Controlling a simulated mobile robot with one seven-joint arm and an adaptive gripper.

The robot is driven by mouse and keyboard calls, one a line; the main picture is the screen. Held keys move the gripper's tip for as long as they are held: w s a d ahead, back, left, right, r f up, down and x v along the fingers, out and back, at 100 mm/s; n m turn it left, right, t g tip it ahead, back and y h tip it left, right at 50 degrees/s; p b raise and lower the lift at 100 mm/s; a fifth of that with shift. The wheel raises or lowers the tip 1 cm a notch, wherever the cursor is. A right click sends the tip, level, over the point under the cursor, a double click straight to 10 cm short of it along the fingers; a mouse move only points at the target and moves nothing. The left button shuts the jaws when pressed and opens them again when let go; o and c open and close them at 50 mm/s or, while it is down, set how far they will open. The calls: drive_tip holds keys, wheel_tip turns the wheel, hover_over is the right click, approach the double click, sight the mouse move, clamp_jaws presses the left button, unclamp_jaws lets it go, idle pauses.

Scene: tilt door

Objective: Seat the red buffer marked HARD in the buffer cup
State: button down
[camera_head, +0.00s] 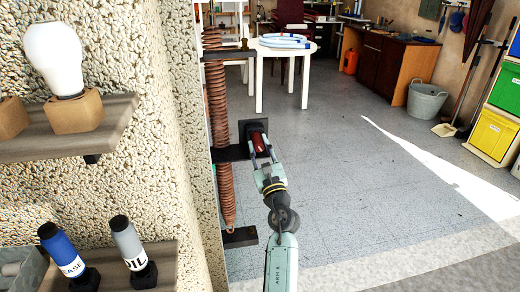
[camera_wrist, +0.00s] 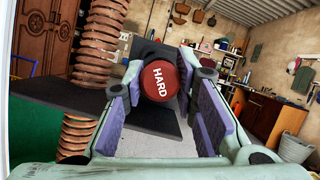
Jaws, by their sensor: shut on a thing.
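The red buffer (camera_wrist: 158,82), with HARD in white on its round end, faces the wrist camera. It also shows in the head view (camera_head: 258,143) as a short red cylinder. My gripper (camera_head: 262,147) is shut on it, with one finger on each side in the wrist view (camera_wrist: 158,88). Behind the buffer is a black square plate (camera_head: 245,127), which also shows in the wrist view (camera_wrist: 151,49) and seems to carry the buffer cup. The cup's opening is hidden behind the buffer, so I cannot tell how far in the buffer sits.
A rusty coil spring (camera_head: 217,120) stands just left of my gripper, with dark brackets (camera_head: 226,154) along it. A rough stone wall (camera_head: 160,80) with shelves (camera_head: 110,128) is further left. The floor (camera_head: 370,180) to the right is open.

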drive_tip(key=shift+w+a, duration=0.25)
drive_tip(key=shift+w, duration=0.9)
drive_tip(key=c, duration=1.2)
unclamp_jaws()
drive_tip(key=v, duration=1.2)
